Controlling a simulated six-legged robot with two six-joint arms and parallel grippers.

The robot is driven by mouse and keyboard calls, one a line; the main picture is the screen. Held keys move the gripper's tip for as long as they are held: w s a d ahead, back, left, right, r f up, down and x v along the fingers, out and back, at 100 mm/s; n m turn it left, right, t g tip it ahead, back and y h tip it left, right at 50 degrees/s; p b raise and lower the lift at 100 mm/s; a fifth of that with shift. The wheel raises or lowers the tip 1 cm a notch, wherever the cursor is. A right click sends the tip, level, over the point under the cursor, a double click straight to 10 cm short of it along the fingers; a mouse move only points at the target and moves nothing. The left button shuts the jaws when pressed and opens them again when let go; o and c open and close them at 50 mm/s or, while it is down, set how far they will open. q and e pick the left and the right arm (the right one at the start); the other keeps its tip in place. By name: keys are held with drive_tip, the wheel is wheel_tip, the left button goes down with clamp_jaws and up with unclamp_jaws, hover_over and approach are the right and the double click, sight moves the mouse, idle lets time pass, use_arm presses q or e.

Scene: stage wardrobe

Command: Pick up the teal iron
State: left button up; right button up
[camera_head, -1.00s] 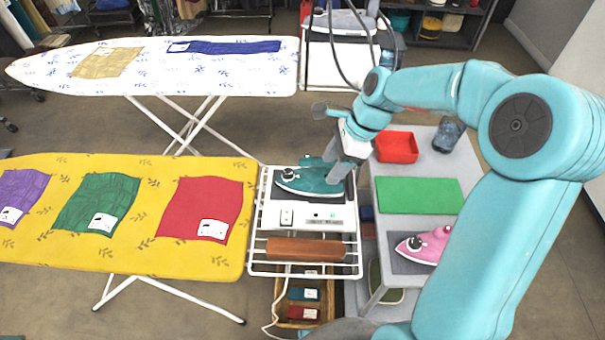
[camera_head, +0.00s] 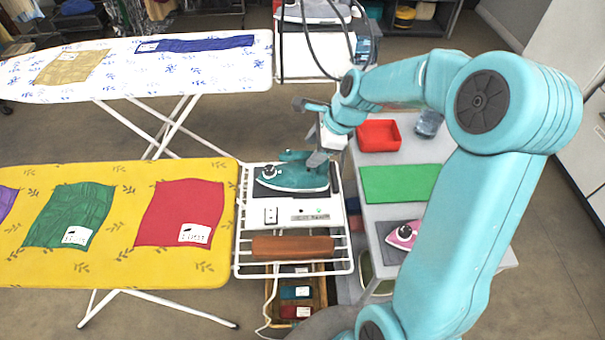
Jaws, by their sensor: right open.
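The teal iron (camera_head: 290,181) rests on a dark pad on top of the white iron station (camera_head: 290,213), its end with the round dial toward the left. My right gripper (camera_head: 316,160) is open at the right end of the iron's handle, with its fingers pointing down. The fingers overlap the rear of the handle in the picture, and I cannot tell whether they touch it. No part of the handle is clearly clamped. My left gripper is out of view.
A yellow ironing board (camera_head: 120,259) with cloth pieces stands to the left. A brown block (camera_head: 293,246) lies on the station's wire rack (camera_head: 346,262). The grey table (camera_head: 400,215) at right holds a red tray (camera_head: 379,136), a green mat (camera_head: 398,184) and a pink iron (camera_head: 403,235).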

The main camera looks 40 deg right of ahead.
sight(305, 159)
drive_tip(key=shift+s+d+f, duration=0.15)
drive_tip(key=shift+f, duration=0.35)
drive_tip(key=x, duration=0.5)
drive_tip(key=shift+w, duration=0.45)
drive_tip(key=shift+s, duration=0.15)
drive_tip(key=shift+s+r, duration=0.1)
drive_tip(key=c, duration=0.9)
clamp_jaws()
